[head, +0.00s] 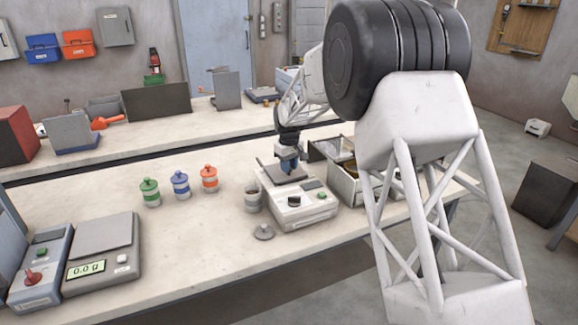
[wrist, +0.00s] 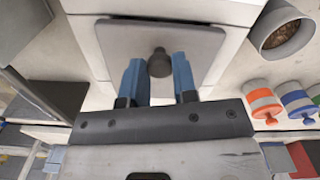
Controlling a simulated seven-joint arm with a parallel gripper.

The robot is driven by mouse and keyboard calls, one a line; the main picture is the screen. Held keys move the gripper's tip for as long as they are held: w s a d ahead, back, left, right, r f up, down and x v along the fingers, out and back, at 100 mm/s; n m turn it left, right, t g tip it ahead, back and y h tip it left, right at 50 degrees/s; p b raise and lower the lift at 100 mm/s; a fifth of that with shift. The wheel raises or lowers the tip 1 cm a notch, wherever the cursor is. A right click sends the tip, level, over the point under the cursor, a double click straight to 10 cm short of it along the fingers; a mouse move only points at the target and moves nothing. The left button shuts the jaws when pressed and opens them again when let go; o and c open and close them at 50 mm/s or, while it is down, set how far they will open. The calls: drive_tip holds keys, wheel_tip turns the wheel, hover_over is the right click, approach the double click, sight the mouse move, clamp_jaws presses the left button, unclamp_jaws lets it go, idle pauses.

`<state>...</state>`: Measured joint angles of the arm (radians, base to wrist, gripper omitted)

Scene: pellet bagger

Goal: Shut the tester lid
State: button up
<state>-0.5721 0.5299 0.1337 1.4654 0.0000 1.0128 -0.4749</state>
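The tester (head: 297,208) is a white-grey box near the front of the bench, with a dark knob and a green button on its front part. Its lid (wrist: 115,40) is a grey square plate over the white body in the wrist view. A dark lid knob (wrist: 159,62) stands on the plate. In the head view my gripper (head: 289,166) is low over the tester's back part and hides some of the plate. I cannot tell whether the lid lies flush.
Left of the tester stand an open cup of pellets (head: 253,198), a loose round cap (head: 264,232), and green (head: 150,192), blue (head: 180,184) and orange (head: 209,179) capped jars. A metal bin (head: 344,184) is close on the right. A scale (head: 103,248) stands far left.

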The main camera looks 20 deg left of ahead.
clamp_jaws()
drive_tip(key=shift+s+d, duration=0.5)
drive_tip(key=shift+d, duration=0.05)
drive_tip(key=o, duration=0.9)
unclamp_jaws()
drive_tip(key=shift+c, duration=0.2)
drive_tip(key=shift+r, duration=0.1)
wheel_tip(320, 180, up, 8)
